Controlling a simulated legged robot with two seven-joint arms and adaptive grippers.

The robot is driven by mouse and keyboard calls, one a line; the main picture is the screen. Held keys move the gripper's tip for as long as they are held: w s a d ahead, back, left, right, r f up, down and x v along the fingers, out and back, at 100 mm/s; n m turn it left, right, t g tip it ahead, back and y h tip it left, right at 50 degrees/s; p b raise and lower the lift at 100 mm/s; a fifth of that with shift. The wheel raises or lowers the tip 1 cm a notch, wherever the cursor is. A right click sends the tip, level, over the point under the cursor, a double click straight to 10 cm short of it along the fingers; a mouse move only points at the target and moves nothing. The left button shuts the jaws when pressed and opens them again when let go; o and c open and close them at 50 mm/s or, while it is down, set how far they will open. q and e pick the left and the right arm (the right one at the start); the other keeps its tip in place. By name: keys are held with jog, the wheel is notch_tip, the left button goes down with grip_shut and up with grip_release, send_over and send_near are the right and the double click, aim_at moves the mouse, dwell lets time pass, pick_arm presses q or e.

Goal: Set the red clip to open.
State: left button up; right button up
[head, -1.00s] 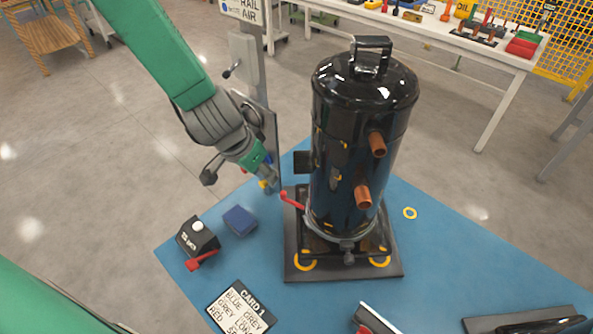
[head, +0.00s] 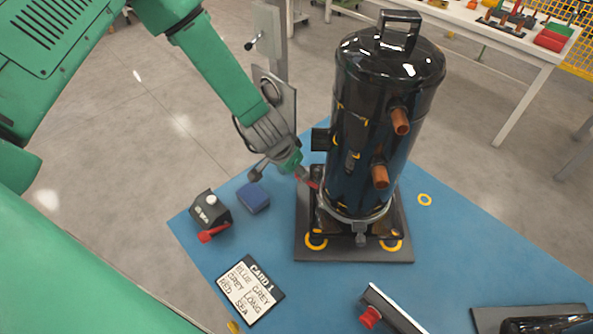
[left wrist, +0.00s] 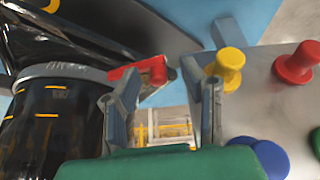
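The red clip (head: 313,185) is a small red lever at the left foot of the black compressor (head: 385,120), by the clamp ring near its base. My left gripper (head: 300,173) is right beside the clip and partly covers it. In the left wrist view the clip (left wrist: 150,71) lies across the front of my left gripper (left wrist: 160,95), its red arm near the left finger. The fingers are apart, with a gap between them. I cannot tell whether they touch the clip.
A grey panel (left wrist: 255,95) with yellow, red and blue knobs is close to the right finger. A black box with a red lever (head: 210,212), a blue block (head: 253,198) and a printed card (head: 249,290) lie on the blue mat (head: 300,290). A white bench (head: 530,50) stands behind.

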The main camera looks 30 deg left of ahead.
pick_arm(q)
jog(key=shift+w+f, duration=0.1)
jog(key=shift+f, duration=0.05)
jog(key=shift+d, duration=0.1)
grip_shut()
pick_arm(e)
jog(key=shift+r+p, duration=0.5)
pick_arm(q)
jog(key=shift+s+d+n+y+p, duration=0.15)
jog(key=shift+s+n+y, duration=0.3)
jog(key=shift+n, duration=0.5)
jog(key=shift+s+d+n+y+p, duration=0.1)
jog(key=shift+s+n+y+p, duration=0.2)
jog(key=shift+s+n, duration=0.45)
jog(key=shift+s+d+n+y+p, duration=0.1)
jog(key=shift+s+n+y+p, duration=0.2)
jog(key=shift+n, duration=0.8)
pick_arm(e)
jog(key=shift+d+r, duration=0.1)
jog(key=shift+r, duration=0.55)
pick_arm(q)
grip_release()
